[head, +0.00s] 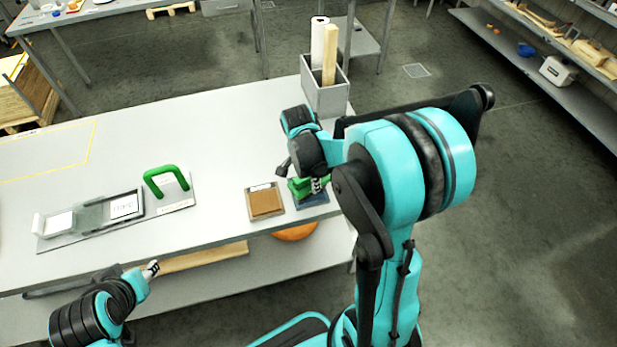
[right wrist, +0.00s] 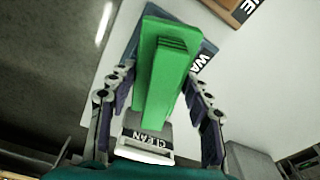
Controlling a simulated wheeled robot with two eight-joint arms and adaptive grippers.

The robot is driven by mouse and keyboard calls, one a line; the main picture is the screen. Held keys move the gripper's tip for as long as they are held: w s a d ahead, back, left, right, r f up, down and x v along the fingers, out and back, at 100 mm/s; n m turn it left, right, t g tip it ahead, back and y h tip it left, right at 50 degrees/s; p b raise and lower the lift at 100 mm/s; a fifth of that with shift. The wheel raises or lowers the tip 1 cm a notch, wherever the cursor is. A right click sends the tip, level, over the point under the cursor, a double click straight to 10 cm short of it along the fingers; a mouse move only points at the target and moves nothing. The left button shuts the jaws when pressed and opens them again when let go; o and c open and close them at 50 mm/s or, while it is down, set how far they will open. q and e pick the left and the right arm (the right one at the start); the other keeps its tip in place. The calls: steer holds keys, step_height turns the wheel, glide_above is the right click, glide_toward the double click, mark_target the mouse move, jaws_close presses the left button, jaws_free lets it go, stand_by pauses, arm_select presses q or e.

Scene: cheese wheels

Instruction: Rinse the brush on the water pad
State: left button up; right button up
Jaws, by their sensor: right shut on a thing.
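The green brush (head: 299,189) is in my right gripper (head: 318,184), over the blue water pad (head: 314,199) near the table's front edge. In the right wrist view the green brush (right wrist: 160,75) lies between the two fingers of my right gripper (right wrist: 157,115), which are shut on it. I cannot tell whether the brush touches the pad. My left gripper (head: 151,269) is empty, in front of the table at the lower left; its jaw opening is too small to make out.
A brown pad (head: 265,201) lies just left of the water pad. A green arched handle (head: 167,180) on a plate and a grey tray with white cards (head: 90,219) sit left. The table's middle is clear.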

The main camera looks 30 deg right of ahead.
steer(key=shift+f+b, duration=0.55)
stand_by(1.7)
step_height(320, 180, up, 7)
steer(key=p, duration=0.5)
stand_by(0.3)
stand_by(0.6)
